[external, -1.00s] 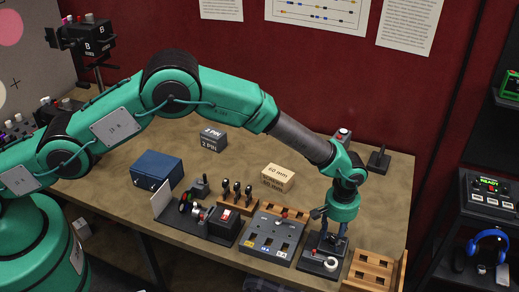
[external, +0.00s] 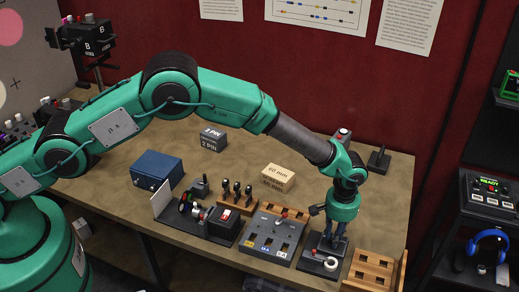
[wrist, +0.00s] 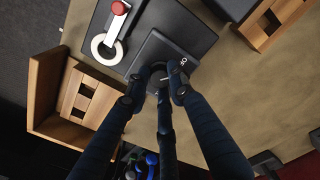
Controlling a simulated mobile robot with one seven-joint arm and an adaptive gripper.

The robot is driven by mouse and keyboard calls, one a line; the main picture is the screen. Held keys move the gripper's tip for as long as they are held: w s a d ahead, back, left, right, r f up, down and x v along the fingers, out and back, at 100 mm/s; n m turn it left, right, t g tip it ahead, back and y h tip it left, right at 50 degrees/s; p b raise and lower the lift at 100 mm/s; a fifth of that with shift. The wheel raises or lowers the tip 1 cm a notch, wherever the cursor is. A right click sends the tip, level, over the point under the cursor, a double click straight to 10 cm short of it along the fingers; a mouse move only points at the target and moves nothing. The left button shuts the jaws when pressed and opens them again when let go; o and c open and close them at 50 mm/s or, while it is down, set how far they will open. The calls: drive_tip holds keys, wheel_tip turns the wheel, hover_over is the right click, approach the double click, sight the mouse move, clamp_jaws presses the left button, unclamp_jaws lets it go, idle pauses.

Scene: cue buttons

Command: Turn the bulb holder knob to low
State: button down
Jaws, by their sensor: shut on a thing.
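The bulb holder is a dark flat base (external: 307,264) at the bench's front edge, with a white ring (external: 331,264) on it. It shows in the wrist view as a black plate (wrist: 196,32) with a white ring (wrist: 104,46), a red-topped part (wrist: 120,8) and a raised dark block (wrist: 150,50). A small round dark knob (wrist: 158,77) stands on that block, beside white lettering. My gripper (external: 331,247), pointing down, is shut on this knob; its fingertips (wrist: 161,88) are around it. The fingers partly hide the knob and its marks, so its setting cannot be read.
A grey panel with slots (external: 272,241) stands close on the left of the holder. A wooden slotted rack (external: 371,270) stands close on its right. A tan 60 mm block (external: 278,178) lies behind.

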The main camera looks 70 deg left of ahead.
drive_tip(key=m+b, duration=0.1)
drive_tip(key=m, duration=0.1)
drive_tip(key=m+b, duration=0.2)
drive_tip(key=m, duration=0.1)
drive_tip(key=shift+s+f, duration=0.1)
drive_tip(key=shift+f, duration=0.1)
drive_tip(key=m+b, duration=0.1)
drive_tip(key=m, duration=0.4)
idle(0.4)
drive_tip(key=c, duration=1.5)
unclamp_jaws()
drive_tip(key=shift+s+r, duration=0.1)
drive_tip(key=shift+r, duration=0.05)
drive_tip(key=shift+r, duration=0.2)
